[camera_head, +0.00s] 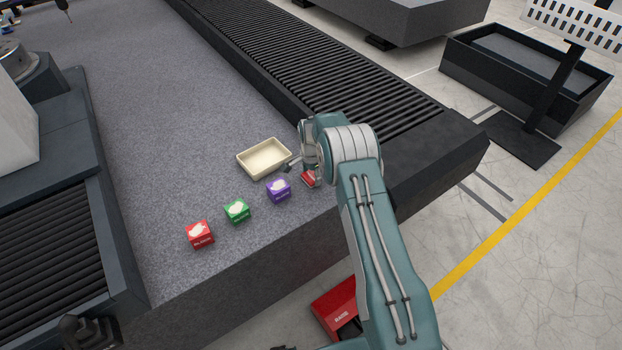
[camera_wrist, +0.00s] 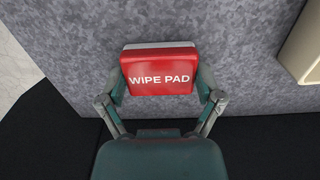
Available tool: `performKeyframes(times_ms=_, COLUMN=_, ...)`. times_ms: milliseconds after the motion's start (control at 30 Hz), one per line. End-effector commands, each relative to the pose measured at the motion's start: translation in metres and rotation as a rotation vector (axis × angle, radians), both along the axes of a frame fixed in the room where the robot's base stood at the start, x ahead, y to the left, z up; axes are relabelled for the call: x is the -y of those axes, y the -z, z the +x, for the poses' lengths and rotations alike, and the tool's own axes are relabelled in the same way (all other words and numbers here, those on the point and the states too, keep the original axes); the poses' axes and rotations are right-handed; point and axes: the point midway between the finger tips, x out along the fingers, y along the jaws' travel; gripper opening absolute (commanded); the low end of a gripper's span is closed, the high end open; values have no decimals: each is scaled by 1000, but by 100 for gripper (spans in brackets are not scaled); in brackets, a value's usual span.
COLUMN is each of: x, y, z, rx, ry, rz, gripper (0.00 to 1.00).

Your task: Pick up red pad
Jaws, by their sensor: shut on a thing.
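The red pad (camera_wrist: 160,72), marked WIPE PAD, lies between the two fingers of my gripper (camera_wrist: 160,90) in the wrist view, with a finger against each side. My gripper is shut on it. In the head view the red pad (camera_head: 311,179) shows partly below my gripper (camera_head: 305,172), close to the granite bed's front right corner. My wrist hides part of it. Whether the pad touches the granite or is raised cannot be told.
A cream tray (camera_head: 263,158) stands just left of my gripper. Purple (camera_head: 278,190), green (camera_head: 237,211) and red (camera_head: 200,234) cubes stand in a row along the granite bed (camera_head: 170,120). A black ribbed strip (camera_head: 310,60) runs behind. A red box (camera_head: 337,308) is on the floor.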

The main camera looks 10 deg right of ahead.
Motion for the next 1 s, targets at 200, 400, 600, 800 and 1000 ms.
performKeyframes(times_ms=200, x=0, y=-1, z=-1, rx=-3, ry=0, rz=0, gripper=56)
performKeyframes(times_ms=400, x=0, y=-22, z=0, rx=0, ry=0, rz=-1, gripper=56)
performKeyframes(times_ms=600, x=-8, y=-45, z=-10, rx=-1, ry=-1, rz=-1, gripper=56)
performKeyframes(times_ms=800, x=-19, y=-67, z=-25, rx=-2, ry=-1, rz=-1, gripper=56)
performKeyframes(times_ms=1000, x=-31, y=-90, z=-40, rx=-1, ry=-1, rz=-1, gripper=56)
